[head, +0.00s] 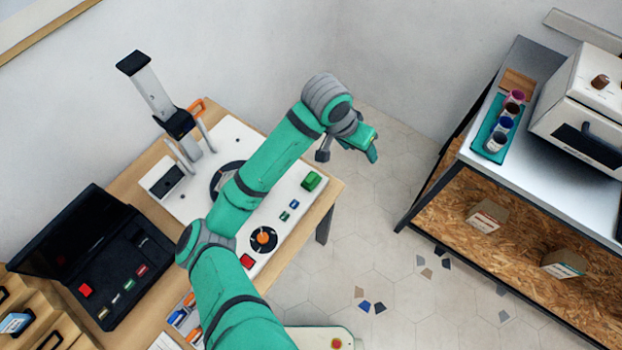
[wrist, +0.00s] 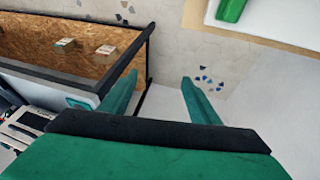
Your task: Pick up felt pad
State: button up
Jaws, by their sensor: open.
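I cannot pick out a felt pad with certainty in either view. My gripper (head: 367,144) is in the air over the floor gap between the wooden table and the shelf unit, touching nothing. In the wrist view my gripper (wrist: 160,82) has its two green fingers spread wide, with only floor and the shelf's edge between and beyond them. A brown flat block (head: 517,82) lies at the back of the shelf top, behind a teal tray (head: 480,140) of small jars. My arm hides part of the white machine base on the table.
The wooden table (head: 328,188) holds a press-like machine (head: 155,95) and an open black case (head: 125,290) at left. The metal-topped shelf unit (head: 550,178) carries a white box machine (head: 590,95), with small boxes on its lower shelf. Floor between is clear apart from coloured tile chips.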

jog(key=s+a+g+y, duration=0.2)
jog(key=a+y, duration=0.2)
jog(key=a, duration=0.8)
send_over(311, 177)
jog(key=f, duration=0.5)
jog(key=shift+a, duration=0.25)
jog(key=shift+d+f, duration=0.15)
jog(key=shift+f, duration=1.45)
jog(key=shift+d+f, duration=0.15)
jog(key=shift+f, duration=1.45)
jog(key=shift+c, duration=0.7)
jog(key=c, duration=1)
